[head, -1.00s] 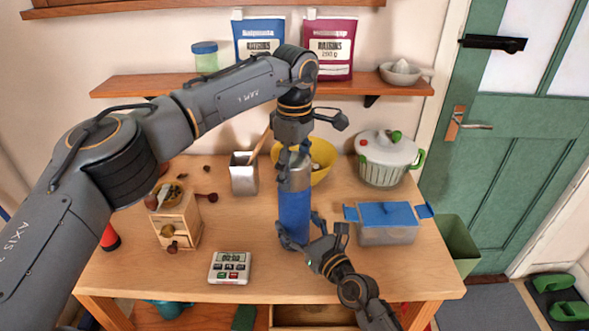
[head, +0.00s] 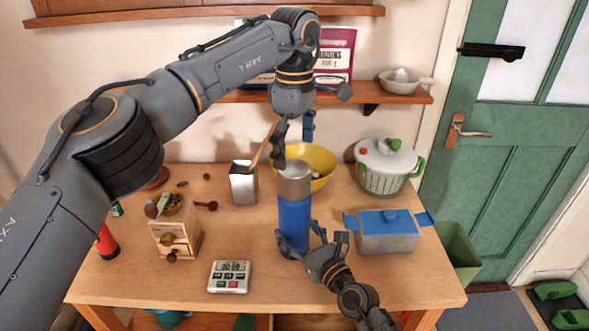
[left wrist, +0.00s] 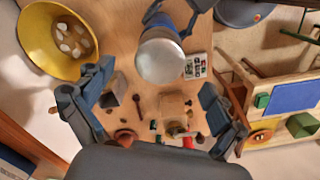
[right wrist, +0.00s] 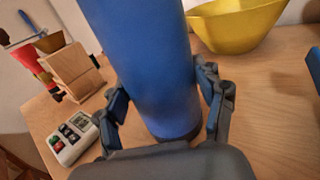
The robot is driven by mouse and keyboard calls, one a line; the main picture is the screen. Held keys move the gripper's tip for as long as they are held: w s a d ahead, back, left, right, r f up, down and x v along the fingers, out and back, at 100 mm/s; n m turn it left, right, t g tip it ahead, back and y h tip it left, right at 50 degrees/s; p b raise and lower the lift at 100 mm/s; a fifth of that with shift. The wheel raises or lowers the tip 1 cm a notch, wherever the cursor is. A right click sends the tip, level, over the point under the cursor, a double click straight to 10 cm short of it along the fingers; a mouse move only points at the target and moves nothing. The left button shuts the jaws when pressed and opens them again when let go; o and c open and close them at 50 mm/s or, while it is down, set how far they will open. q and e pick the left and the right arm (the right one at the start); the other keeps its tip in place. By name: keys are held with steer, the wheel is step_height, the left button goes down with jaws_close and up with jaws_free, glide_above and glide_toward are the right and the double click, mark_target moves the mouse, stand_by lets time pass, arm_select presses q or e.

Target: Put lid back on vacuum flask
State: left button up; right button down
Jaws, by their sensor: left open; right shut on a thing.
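The blue vacuum flask (head: 294,220) stands upright on the table. Its silver lid (head: 294,178) sits on top, in line with the body; whether it is fully tightened I cannot tell. My right gripper (head: 302,238) is shut around the lower blue body, also seen in the right wrist view on the flask (right wrist: 150,60). My left gripper (head: 293,145) is open and empty just above the lid, fingers pointing down. In the left wrist view the round lid top (left wrist: 160,58) lies beyond the open fingers, apart from them.
A yellow bowl (head: 318,162) and a metal tin (head: 243,185) stand behind the flask. A blue-lidded box (head: 386,235) is to its right, a timer (head: 229,276) and a wooden grinder (head: 174,235) to its left. A shelf (head: 400,93) runs above.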

arm_select(q)
steer(key=shift+r, duration=2.25)
arm_select(e)
steer(key=shift+f, duration=0.1)
steer(key=shift+c, duration=0.5)
jaws_free()
steer(key=shift+s, duration=0.1)
steer(key=v, duration=1.1)
steer(key=shift+s+d, duration=0.3)
